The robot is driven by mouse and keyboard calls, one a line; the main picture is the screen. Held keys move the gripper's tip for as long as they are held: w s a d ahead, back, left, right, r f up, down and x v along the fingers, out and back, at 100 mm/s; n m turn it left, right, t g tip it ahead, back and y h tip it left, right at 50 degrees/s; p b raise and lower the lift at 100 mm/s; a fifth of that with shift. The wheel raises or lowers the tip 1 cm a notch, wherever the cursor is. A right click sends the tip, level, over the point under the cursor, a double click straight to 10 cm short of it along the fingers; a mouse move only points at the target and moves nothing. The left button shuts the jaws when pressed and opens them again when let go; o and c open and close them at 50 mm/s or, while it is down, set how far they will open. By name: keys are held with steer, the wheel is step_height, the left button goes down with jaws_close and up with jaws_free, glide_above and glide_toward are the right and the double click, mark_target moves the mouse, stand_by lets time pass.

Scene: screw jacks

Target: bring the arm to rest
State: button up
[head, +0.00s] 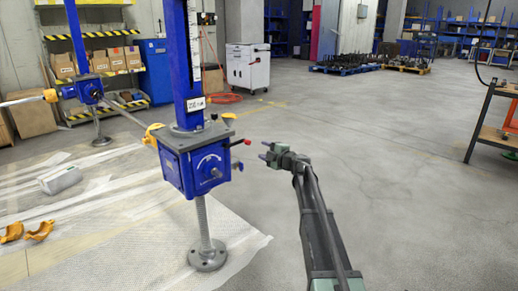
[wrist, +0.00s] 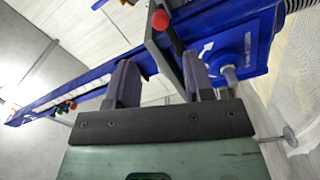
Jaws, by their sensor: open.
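My arm reaches forward from the lower right in the head view. My gripper (head: 264,152) is at its end, just right of the near blue screw jack (head: 190,168). In the wrist view, my gripper (wrist: 160,82) has its two dark fingers apart. A lever with a red knob (wrist: 160,20) shows beyond and between them; I see no grip on it. The jack's red-tipped lever (head: 241,143) also shows in the head view, with a gap to the fingers. The jack's blue body (wrist: 235,50) fills the upper right of the wrist view.
A second blue jack (head: 80,88) stands at the left, joined by a shaft. A plastic sheet (head: 120,235) lies under the jacks. A white cabinet (head: 247,67) stands behind and a shelf rack (head: 490,120) at the right. The floor (head: 390,150) between is clear.

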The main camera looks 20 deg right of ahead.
stand_by(0.3)
steer(key=s+a+f+m+g, duration=0.3)
steer(key=s+f+m, duration=0.15)
steer(key=s, duration=0.25)
steer(key=s+a+f+m+g+h, duration=0.1)
steer(key=s+a+f+m+g, duration=0.25)
steer(key=s+m, duration=0.2)
steer(key=s+a+f+m+g, duration=0.3)
steer(key=s+m, duration=0.1)
steer(key=s, duration=0.3)
steer(key=s+a+f+m+g+h+p, duration=0.1)
steer(key=s+a+m+g+h+p, duration=0.2)
steer(key=s, duration=1)
steer(key=s+a+f+m+g+h, duration=0.1)
steer(key=s+f+m+g+h, duration=0.25)
steer(key=s, duration=0.95)
step_height(320, 180, up, 39)
steer(key=w+p, duration=0.1)
steer(key=p, duration=3.7)
steer(key=shift+w+a+r+h, duration=0.15)
steer(key=shift+w+a+h, duration=0.1)
steer(key=shift+h, duration=0.2)
